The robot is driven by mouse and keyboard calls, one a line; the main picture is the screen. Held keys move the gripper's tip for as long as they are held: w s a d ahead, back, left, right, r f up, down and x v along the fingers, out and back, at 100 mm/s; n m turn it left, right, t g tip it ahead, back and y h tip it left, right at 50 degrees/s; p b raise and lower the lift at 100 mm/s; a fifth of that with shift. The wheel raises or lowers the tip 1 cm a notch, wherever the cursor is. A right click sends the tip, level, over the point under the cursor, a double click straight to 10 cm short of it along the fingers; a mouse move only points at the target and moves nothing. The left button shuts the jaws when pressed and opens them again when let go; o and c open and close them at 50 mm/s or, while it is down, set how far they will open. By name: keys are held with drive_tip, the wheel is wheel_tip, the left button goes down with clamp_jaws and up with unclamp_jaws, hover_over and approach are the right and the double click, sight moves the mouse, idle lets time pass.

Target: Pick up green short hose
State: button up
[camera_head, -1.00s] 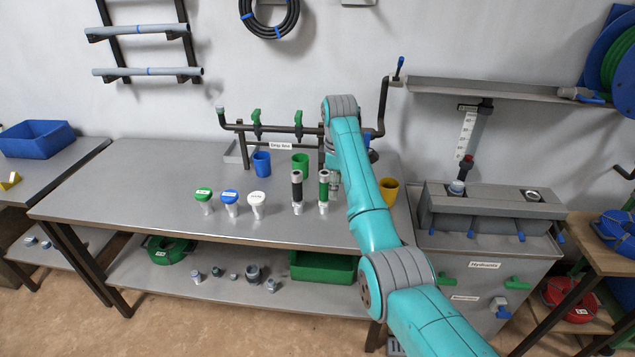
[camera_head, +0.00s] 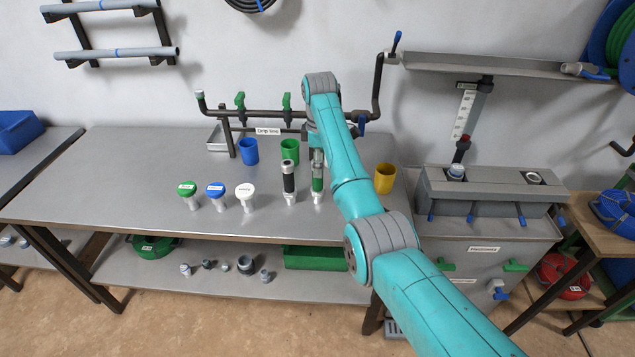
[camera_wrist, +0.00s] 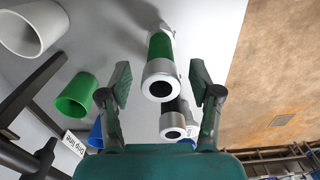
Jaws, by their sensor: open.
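The green short hose (camera_head: 318,180) stands upright on the metal bench, with pale end fittings, just right of a black short hose (camera_head: 289,180). In the wrist view the green hose (camera_wrist: 160,47) has its open end facing the camera, just beyond and between my fingertips. My gripper (camera_wrist: 160,82) is open, one finger on each side of the hose end, with gaps showing on both sides. The black hose (camera_wrist: 173,112) shows below it, partly covered. In the head view my gripper is mostly hidden by my arm.
Green (camera_head: 187,188), blue (camera_head: 215,190) and white (camera_head: 244,191) capped pieces stand to the left. Blue (camera_head: 249,151), green (camera_head: 288,148) and yellow (camera_head: 384,178) cups and a pipe manifold (camera_head: 270,113) stand behind and beside. The front left bench is clear.

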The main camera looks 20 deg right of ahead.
sight(318, 182)
wheel_tip(318, 182, down, 5)
drive_tip(key=shift+a+f, duration=0.1)
drive_tip(key=shift+a, duration=0.05)
drive_tip(key=shift+c, duration=0.2)
clamp_jaws()
